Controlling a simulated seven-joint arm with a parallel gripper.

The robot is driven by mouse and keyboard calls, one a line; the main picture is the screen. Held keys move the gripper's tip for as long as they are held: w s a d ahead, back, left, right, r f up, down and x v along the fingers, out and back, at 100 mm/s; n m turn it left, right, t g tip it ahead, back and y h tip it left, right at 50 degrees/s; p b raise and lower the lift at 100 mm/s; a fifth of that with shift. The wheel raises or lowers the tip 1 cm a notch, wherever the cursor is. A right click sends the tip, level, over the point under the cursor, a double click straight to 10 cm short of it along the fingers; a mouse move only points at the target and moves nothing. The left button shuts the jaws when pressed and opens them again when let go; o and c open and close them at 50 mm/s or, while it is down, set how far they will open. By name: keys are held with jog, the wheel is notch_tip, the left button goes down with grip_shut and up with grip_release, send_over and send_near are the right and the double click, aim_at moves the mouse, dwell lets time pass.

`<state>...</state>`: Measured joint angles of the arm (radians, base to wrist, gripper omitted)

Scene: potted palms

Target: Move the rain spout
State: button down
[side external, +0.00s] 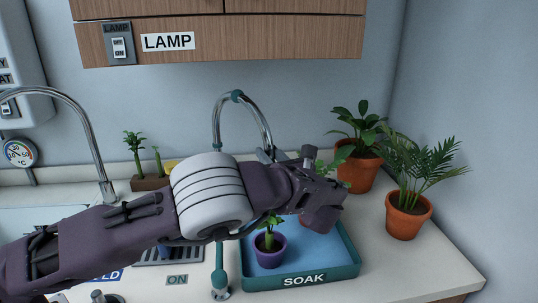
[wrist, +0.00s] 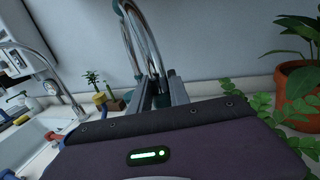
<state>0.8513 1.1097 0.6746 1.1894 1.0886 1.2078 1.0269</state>
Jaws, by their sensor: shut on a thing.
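The rain spout (side external: 262,122) is a chrome gooseneck pipe with a teal collar at its top, arching above the teal tray. In the wrist view the spout (wrist: 152,40) comes down between my fingers. My gripper (side external: 268,154) is shut on the spout's downward end, and its fingers (wrist: 160,88) also show in the wrist view. The spout's tip is hidden behind my gripper and wrist. My arm reaches in from the left and covers part of the spout's upright, whose teal base (side external: 220,270) stands left of the tray.
The SOAK tray (side external: 345,268) lies below my wrist, holding a purple-potted plant (side external: 270,248). Two terracotta-potted plants, a broad-leaved one (side external: 358,172) and a palm (side external: 408,215), stand to the right. Another chrome faucet (side external: 92,140) and sink are at left. A LAMP cabinet (side external: 215,40) hangs above.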

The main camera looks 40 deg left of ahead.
dwell(0.4)
jog(key=shift+s, duration=0.45)
jog(key=s+a+m+t+h, duration=0.3)
jog(key=s+a+t, duration=0.1)
jog(key=s+a, duration=1.2)
jog(key=shift+s, duration=0.5)
jog(key=shift+r, duration=0.15)
jog(key=c, duration=1.2)
grip_release()
jog(key=shift+c, duration=0.2)
